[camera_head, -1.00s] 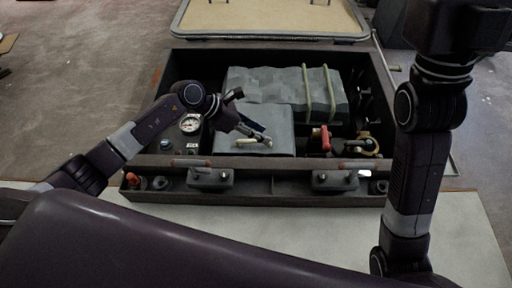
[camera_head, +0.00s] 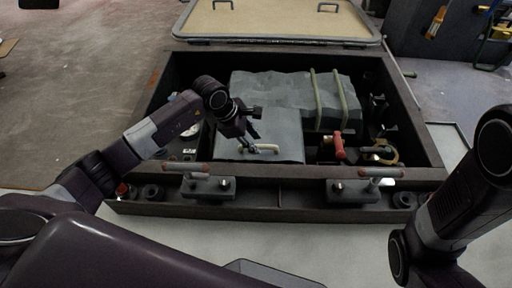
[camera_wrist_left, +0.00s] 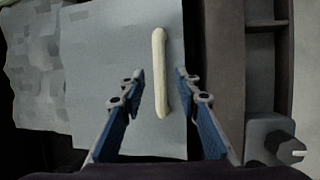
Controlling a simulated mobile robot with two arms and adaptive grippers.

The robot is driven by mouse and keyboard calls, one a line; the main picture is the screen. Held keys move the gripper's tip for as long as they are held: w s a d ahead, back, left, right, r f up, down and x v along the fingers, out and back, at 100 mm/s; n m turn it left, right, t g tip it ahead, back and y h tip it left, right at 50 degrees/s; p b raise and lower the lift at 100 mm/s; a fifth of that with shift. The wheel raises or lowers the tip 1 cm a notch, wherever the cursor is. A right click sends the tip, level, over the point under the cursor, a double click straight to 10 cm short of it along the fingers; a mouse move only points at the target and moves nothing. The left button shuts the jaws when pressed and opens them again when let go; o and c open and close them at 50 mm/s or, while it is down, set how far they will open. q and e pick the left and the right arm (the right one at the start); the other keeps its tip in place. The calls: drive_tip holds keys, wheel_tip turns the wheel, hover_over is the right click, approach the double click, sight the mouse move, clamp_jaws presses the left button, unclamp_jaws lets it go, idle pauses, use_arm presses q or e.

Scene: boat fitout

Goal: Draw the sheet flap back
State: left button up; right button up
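The sheet flap (camera_head: 276,125) is a flat grey panel lying at the front of a grey covered bulk inside the dark open hatch. A cream bar handle (camera_head: 264,148) sits near its front edge. My left gripper (camera_head: 254,146) is down at the handle's left part. In the left wrist view the handle (camera_wrist_left: 160,95) lies between the two blue-sided fingers (camera_wrist_left: 160,78), with a gap on each side. The left gripper is open and I cannot see contact. My right arm is at the right edge of the head view; its gripper is out of sight.
The grey bulk (camera_head: 290,88) behind the flap has two pale green straps (camera_head: 315,98). A red-handled valve (camera_head: 338,146) and brass fittings lie right of the flap. A gauge (camera_head: 189,155) is left. The hatch's dark frame (camera_head: 290,172) surrounds everything; a tan lid (camera_head: 275,22) lies behind.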

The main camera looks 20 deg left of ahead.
use_arm(q)
drive_tip(key=shift+w+d+f, duration=0.25)
drive_tip(key=shift+f, duration=0.4)
drive_tip(key=shift+c, duration=0.5)
clamp_jaws()
